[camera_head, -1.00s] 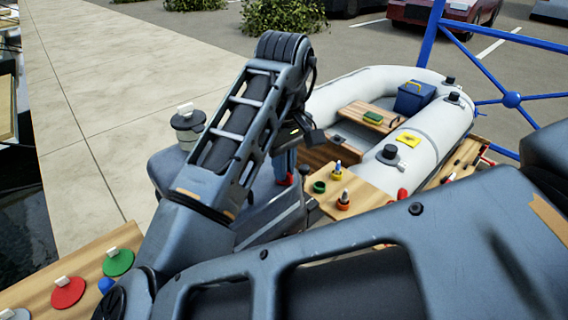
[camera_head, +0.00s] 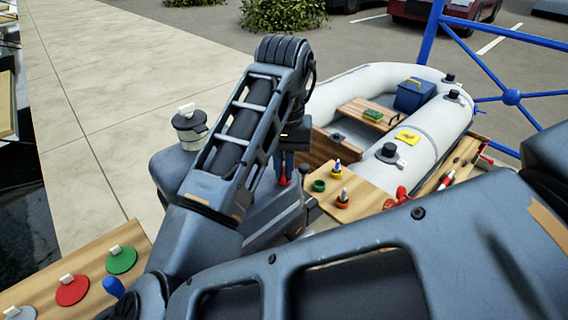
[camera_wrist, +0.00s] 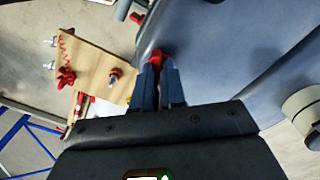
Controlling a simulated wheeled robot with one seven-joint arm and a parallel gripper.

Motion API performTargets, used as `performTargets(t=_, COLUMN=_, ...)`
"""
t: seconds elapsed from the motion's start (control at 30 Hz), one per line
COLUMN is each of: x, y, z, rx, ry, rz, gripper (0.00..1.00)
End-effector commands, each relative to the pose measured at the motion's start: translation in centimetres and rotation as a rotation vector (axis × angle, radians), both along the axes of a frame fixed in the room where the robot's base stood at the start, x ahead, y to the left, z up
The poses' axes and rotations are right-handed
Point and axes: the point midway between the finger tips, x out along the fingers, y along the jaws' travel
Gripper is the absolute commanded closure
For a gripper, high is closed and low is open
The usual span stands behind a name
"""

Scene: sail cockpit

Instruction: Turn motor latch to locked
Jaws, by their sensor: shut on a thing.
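The motor latch is a small red lever (camera_wrist: 156,58) on the side of the grey outboard motor (camera_wrist: 225,50). In the wrist view its red end shows between the fingertips of my gripper (camera_wrist: 160,72), and the fingers are shut on it. In the head view my gripper (camera_head: 284,178) points down beside the grey motor (camera_head: 268,212), with a bit of red at the fingertips. My arm hides much of the motor, and the latch's exact angle cannot be told.
A wooden board (camera_head: 362,202) with coloured rings lies right of the motor, in front of the white inflatable boat (camera_head: 345,92). Another board (camera_head: 32,292) with red and green discs is at lower left.

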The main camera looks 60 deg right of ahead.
Motion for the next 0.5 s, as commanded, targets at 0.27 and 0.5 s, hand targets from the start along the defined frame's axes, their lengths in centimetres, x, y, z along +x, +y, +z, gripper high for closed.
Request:
performTargets(t=0.27, x=0.03, y=0.03, z=-0.06, rx=0.001, ry=-0.002, rz=-0.261, gripper=1.0)
performTargets(t=0.5, x=0.01, y=0.0, z=-0.1, rx=0.001, ry=0.0, rz=-0.47, gripper=1.0)
